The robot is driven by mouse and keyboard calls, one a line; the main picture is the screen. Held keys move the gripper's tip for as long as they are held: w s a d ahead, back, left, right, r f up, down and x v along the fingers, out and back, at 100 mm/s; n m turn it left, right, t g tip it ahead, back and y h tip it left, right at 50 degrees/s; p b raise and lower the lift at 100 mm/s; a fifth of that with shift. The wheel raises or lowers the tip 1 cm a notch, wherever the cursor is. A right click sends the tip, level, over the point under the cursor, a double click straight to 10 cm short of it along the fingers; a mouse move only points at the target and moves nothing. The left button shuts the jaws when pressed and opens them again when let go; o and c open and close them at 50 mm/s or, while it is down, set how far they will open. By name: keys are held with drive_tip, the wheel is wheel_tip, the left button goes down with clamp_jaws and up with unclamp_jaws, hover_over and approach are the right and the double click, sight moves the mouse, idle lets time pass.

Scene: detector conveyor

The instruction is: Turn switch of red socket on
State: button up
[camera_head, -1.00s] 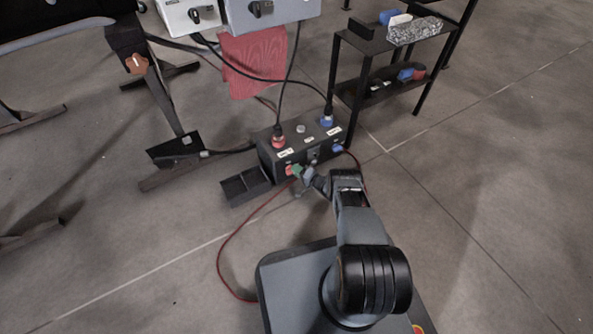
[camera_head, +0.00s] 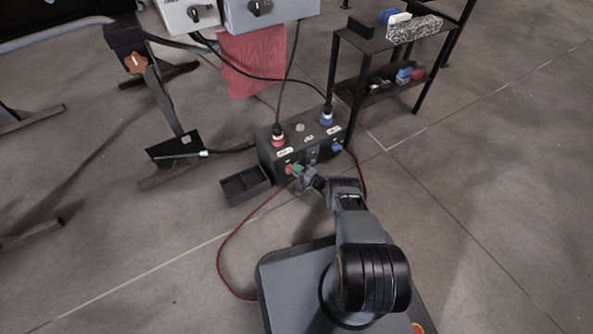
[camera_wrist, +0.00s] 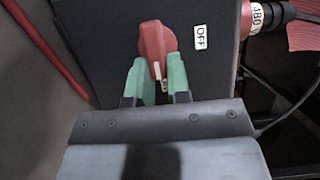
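The red rotary switch (camera_wrist: 152,40) is on the dark front face of the socket box, with an OFF label (camera_wrist: 201,37) to its right in the wrist view. In the head view the black socket box (camera_head: 268,157) stands on the floor, and my gripper (camera_head: 297,171) reaches its front left. My gripper's green fingertips (camera_wrist: 157,75) are close together, one on each side of the switch's handle, and look shut on it. A white mark shows on the handle between the fingers. The fingers hide part of the switch.
A red plug (camera_wrist: 262,16) sits in the box top, with a blue plug (camera_head: 326,117) to its right. A small black tray (camera_head: 245,187) lies left of the box. A red cable (camera_head: 220,262) loops on the floor. A black shelf (camera_head: 385,42) stands behind right.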

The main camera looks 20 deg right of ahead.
drive_tip(key=o, duration=0.5)
drive_tip(key=shift+d, duration=0.1)
drive_tip(key=shift+c, duration=0.2)
drive_tip(key=p+v, duration=0.3)
drive_tip(key=v, duration=1)
drive_tip(key=shift+s+d, duration=0.2)
drive_tip(key=shift+s, duration=0.15)
